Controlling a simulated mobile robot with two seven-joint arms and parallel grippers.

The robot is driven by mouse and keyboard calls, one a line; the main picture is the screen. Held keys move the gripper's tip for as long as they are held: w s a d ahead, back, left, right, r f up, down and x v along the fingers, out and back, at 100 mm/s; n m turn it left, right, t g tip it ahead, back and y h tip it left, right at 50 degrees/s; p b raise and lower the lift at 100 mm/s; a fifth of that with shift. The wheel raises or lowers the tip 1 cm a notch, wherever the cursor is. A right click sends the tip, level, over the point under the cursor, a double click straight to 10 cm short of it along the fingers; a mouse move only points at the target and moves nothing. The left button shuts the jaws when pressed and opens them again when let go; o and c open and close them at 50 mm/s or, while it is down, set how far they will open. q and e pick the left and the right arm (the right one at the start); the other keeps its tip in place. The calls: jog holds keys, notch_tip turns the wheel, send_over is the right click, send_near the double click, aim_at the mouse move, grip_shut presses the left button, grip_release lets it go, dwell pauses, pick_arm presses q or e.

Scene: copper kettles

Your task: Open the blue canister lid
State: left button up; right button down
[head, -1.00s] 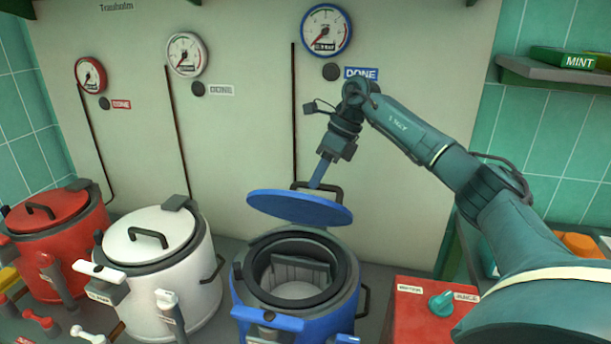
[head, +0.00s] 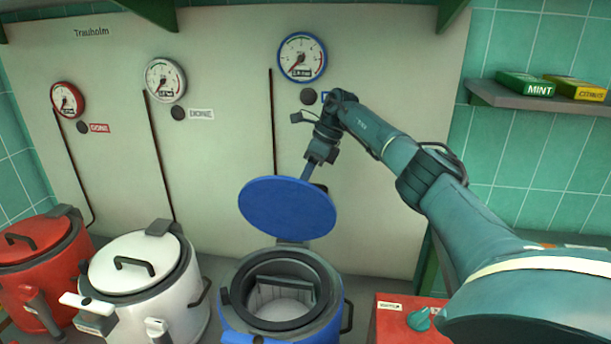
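The blue canister (head: 235,318) stands at the bottom centre of the head view. Its blue lid (head: 286,208) is raised and tilted steeply back, so the dark rim and pale inside of the canister show. My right gripper (head: 308,172) is above and behind the lid, at its upper edge. A blue piece shows between the gripper and the lid, and the lid hides the fingertips. I cannot tell whether the fingers are shut on the lid handle. My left gripper is out of view.
A white canister (head: 178,299) and a red canister (head: 62,270), both lidded, stand to the left. A red control box (head: 390,318) with a teal knob is at the right. Gauges hang on the back panel. A shelf (head: 530,98) with boxes is at the upper right.

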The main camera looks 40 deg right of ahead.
jog(key=shift+s+f, duration=0.15)
jog(key=shift+f, duration=0.55)
jog(key=c, duration=1.8)
grip_release()
jog(key=o, duration=0.3)
jog(key=shift+w+d+f, duration=0.2)
jog(key=shift+w+d, duration=0.05)
jog(key=shift+w, duration=0.2)
jog(key=shift+o, duration=0.5)
jog(key=shift+s+r, duration=0.1)
jog(key=shift+r, duration=0.05)
jog(key=shift+a+r, duration=0.1)
jog(key=shift+r, duration=0.05)
